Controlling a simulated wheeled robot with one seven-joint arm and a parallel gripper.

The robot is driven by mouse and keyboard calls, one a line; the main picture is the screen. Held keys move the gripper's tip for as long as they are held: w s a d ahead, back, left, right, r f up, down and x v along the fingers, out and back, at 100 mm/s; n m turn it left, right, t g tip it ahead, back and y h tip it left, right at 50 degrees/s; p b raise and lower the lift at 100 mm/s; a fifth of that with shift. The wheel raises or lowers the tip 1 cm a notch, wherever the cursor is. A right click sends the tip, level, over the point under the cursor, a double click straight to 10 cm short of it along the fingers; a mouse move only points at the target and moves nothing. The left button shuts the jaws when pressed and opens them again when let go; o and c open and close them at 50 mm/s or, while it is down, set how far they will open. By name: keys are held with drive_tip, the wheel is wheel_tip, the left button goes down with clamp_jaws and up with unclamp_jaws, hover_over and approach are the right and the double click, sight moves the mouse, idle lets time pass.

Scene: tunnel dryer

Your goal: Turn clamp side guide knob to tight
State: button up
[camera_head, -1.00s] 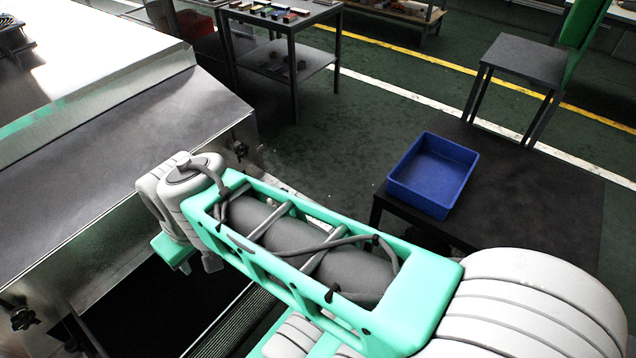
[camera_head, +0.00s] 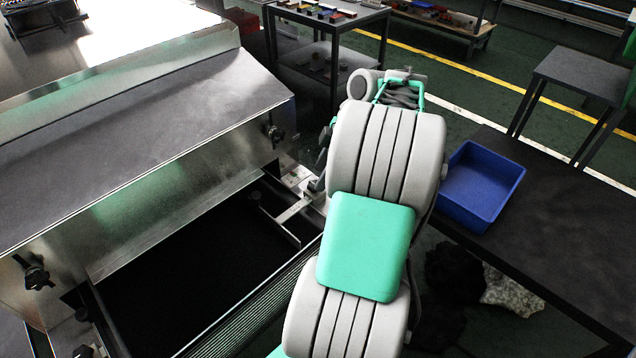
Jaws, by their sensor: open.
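A black knob (camera_head: 37,278) sits on the near left end of the metal dryer housing. Another black knob (camera_head: 275,133) sits on its far right end. A metal guide bar (camera_head: 293,211) lies beside the dark belt opening, just left of my arm. Dark parts show at the left edge of my arm; I cannot tell whether they belong to a clamp or to my gripper. I cannot make out my gripper's fingers, and my arm hides what lies behind it. Which knob is the side guide clamp, and its setting, cannot be told.
A blue bin (camera_head: 480,186) stands on a dark table (camera_head: 560,240) right of my arm. A small table with coloured items (camera_head: 330,18) stands behind. The dryer's sloped hood (camera_head: 150,120) fills the left. The dark belt opening (camera_head: 190,285) is clear.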

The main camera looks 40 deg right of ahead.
drive_tip(key=x, duration=0.3)
drive_tip(key=shift+c, duration=0.5)
drive_tip(key=shift+r, duration=0.1)
clamp_jaws()
